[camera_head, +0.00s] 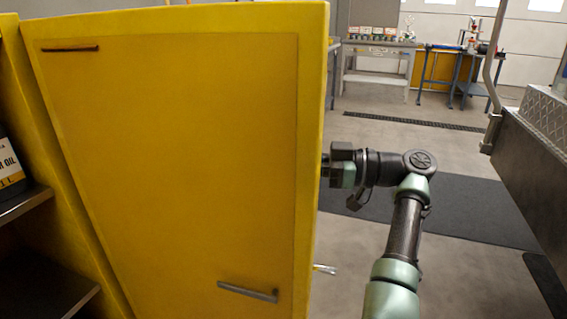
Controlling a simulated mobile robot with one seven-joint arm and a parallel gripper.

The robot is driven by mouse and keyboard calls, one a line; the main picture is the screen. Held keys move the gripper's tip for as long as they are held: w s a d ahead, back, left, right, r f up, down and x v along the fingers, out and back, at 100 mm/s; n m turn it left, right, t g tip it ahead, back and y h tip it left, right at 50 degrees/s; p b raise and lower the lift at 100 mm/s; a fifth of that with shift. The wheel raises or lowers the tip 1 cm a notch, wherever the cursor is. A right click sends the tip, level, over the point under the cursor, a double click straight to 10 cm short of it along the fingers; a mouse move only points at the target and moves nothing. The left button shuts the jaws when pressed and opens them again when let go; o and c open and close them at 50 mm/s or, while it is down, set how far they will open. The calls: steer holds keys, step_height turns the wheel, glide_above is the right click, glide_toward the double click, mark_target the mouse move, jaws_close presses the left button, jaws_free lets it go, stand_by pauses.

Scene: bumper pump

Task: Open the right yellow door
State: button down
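The yellow door (180,150) stands swung out from the cabinet and fills the left and middle of the head view, with its inner face towards me. My gripper (328,165) is at the door's free edge, on the far side of the panel. Its fingertips are mostly hidden behind the door, so I cannot tell whether it is open, shut or touching the door. A small silver piece, perhaps a handle (324,269), sticks out past the edge lower down.
Cabinet shelves (25,203) with an oil bottle (9,165) show at far left. A metal-clad vehicle or bench side (530,150) stands at right. A dark mat (465,205) lies on the floor behind my arm. Workbenches (380,60) stand far back.

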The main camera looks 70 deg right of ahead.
steer(key=shift+w+a, duration=0.15)
steer(key=shift+w, duration=0.05)
steer(key=c, duration=1.1)
jaws_free()
steer(key=shift+w, duration=0.1)
steer(key=shift+s, duration=0.25)
